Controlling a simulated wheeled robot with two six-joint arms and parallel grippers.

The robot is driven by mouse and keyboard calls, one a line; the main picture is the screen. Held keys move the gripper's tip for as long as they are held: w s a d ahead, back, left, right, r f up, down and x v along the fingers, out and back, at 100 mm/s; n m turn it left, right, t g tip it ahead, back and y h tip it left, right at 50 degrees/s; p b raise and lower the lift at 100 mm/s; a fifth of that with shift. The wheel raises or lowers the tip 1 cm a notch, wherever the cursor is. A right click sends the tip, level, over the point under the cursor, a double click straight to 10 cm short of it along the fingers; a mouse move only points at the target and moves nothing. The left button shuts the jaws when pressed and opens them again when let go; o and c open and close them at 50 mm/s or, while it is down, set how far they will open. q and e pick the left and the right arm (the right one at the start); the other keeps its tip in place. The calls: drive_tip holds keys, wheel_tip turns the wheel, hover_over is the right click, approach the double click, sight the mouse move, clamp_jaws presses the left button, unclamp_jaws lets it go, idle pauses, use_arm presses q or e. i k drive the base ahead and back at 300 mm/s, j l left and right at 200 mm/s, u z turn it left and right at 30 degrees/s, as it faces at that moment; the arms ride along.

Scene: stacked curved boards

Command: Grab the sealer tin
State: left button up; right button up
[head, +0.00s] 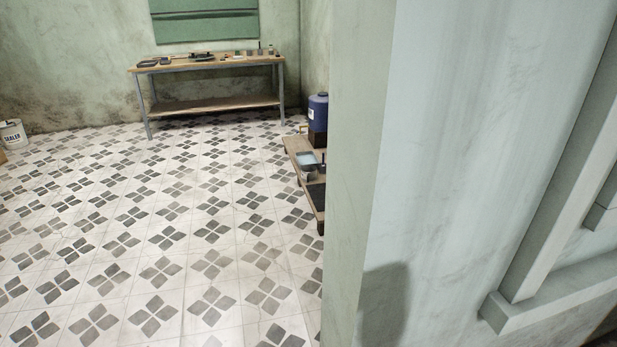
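No tin can be clearly identified as the sealer tin. A small light can-like item (303,129) stands at the far end of a low wooden bench, too small to read. A white bucket (12,134) with dark lettering stands on the floor at the far left, partly cut off by the picture edge; its label is hard to make out. Several small items, too small to tell apart, stand on the far workbench (208,65). Neither of my grippers is in view.
A green wall corner (356,170) fills the right side close by and hides part of the low bench (291,145). The patterned tile floor (170,215) is open in the middle.

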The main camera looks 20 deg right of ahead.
sight(310, 174)
drive_tip(key=i+j+u, duration=0.15)
drive_tip(key=u, duration=0.2)
drive_tip(key=i+j+u, duration=0.1)
drive_tip(key=u, duration=0.3)
drive_tip(key=i+u, duration=0.35)
drive_tip(key=i+l+z, duration=0.2)
drive_tip(key=i+z, duration=0.15)
drive_tip(key=i, duration=0.3)
drive_tip(key=i+z, duration=0.4)
drive_tip(key=i, duration=0.25)
drive_tip(key=i+j+z, duration=0.15)
drive_tip(key=i+z, duration=0.2)
drive_tip(key=i, duration=2.25)
drive_tip(key=i+z, duration=0.15)
drive_tip(key=i, duration=0.5)
drive_tip(key=i+z, duration=0.2)
drive_tip(key=i, duration=0.5)
drive_tip(key=i+j+z, duration=0.15)
drive_tip(key=i, duration=0.5)
drive_tip(key=i+z, duration=0.2)
drive_tip(key=i, duration=0.45)
drive_tip(key=i+z, duration=0.2)
drive_tip(key=i, duration=0.5)
drive_tip(key=i+j+z, duration=0.2)
drive_tip(key=i, duration=0.45)
drive_tip(key=i+z, duration=0.15)
drive_tip(key=z, duration=1.9)
